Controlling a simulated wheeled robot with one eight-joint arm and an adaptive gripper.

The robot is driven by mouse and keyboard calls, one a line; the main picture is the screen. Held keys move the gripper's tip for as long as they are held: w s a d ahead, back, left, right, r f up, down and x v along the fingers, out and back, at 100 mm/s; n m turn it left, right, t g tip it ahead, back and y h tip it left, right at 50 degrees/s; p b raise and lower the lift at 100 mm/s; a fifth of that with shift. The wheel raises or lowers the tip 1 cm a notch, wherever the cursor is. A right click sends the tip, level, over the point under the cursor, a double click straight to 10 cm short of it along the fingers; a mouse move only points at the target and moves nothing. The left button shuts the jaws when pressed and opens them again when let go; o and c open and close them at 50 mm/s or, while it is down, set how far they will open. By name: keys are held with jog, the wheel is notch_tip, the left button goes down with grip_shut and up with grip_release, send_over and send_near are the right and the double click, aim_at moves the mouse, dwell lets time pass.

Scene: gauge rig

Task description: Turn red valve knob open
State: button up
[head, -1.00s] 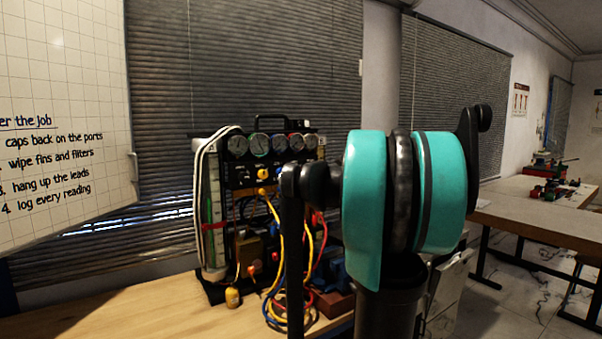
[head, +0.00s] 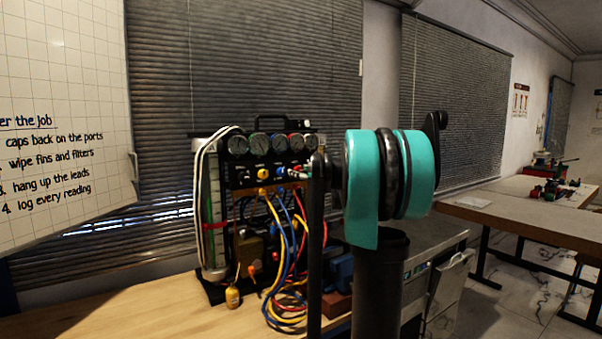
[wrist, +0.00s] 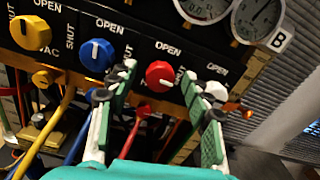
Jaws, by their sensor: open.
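The red valve knob (wrist: 160,75) is on the black panel in the wrist view, with OPEN printed above it and SHUT beside it. A white mark shows on its face. My gripper (wrist: 168,82) is open, its two green-padded fingers on either side of the red knob in the picture. The fingers look short of the knob; I cannot tell the gap. The left fingertip is near the blue knob (wrist: 95,54) and the right one near the white knob (wrist: 214,91).
A yellow knob (wrist: 30,32) is further left on the panel. Several gauges (head: 259,144) sit above the knobs. Coloured hoses (head: 285,240) hang below onto the wooden bench (head: 150,315). A metal cart stands right of the rig.

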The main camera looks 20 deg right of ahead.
jog(key=shift+c, duration=0.5)
grip_shut()
jog(key=shift+n, duration=0.4)
jog(key=n, duration=0.3)
jog(key=shift+n, duration=0.4)
jog(key=n, duration=1.3)
jog(key=shift+n, duration=0.3)
